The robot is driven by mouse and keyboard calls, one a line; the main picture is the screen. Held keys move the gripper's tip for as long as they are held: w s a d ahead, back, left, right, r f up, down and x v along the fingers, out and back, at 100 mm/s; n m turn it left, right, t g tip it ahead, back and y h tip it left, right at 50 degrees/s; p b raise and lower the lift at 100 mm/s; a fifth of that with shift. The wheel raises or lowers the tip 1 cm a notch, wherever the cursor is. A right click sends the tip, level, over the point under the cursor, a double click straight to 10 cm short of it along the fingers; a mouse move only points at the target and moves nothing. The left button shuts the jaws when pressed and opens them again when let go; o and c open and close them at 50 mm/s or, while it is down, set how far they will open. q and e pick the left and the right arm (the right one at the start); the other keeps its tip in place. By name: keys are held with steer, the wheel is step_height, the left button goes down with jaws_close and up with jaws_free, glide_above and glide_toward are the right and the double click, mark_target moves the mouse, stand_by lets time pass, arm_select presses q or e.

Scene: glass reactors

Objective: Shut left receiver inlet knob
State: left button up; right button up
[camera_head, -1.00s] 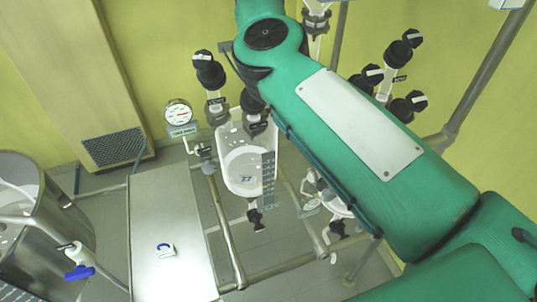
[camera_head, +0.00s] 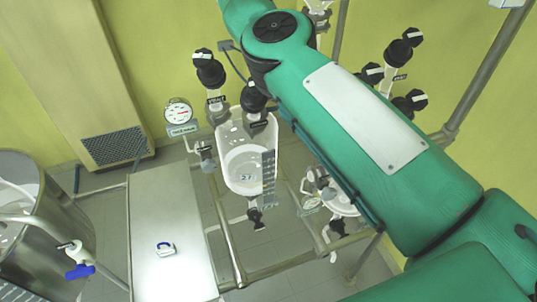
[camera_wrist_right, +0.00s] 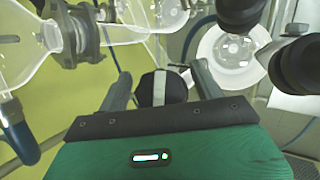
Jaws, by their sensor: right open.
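The left receiver (camera_head: 245,165) is a clear glass vessel with a scale, near the middle of the head view. Black knobs sit above it, one at its upper left (camera_head: 209,71) and one over its top (camera_head: 253,97). I cannot tell which is its inlet knob. My right gripper (camera_wrist_right: 163,86) is open in the right wrist view. A black knob with a pale stripe (camera_wrist_right: 153,88) shows between its fingers, with space on both sides; depth is unclear. In the head view my right gripper is not visible, only its green arm. My left gripper is not in view.
A dial gauge (camera_head: 178,112) stands left of the receiver. More black knobs (camera_head: 398,52) are on the right, beyond my arm. Glassware (camera_wrist_right: 35,45) and dark knobs (camera_wrist_right: 302,66) crowd both sides in the wrist view. A metal table (camera_head: 165,205) is at lower left.

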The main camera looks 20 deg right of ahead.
steer(key=shift+d+n+h, duration=0.1)
steer(key=shift+n+h, duration=0.5)
steer(key=shift+n, duration=0.2)
steer(key=shift+n+t+h, duration=0.3)
steer(key=shift+n, duration=0.2)
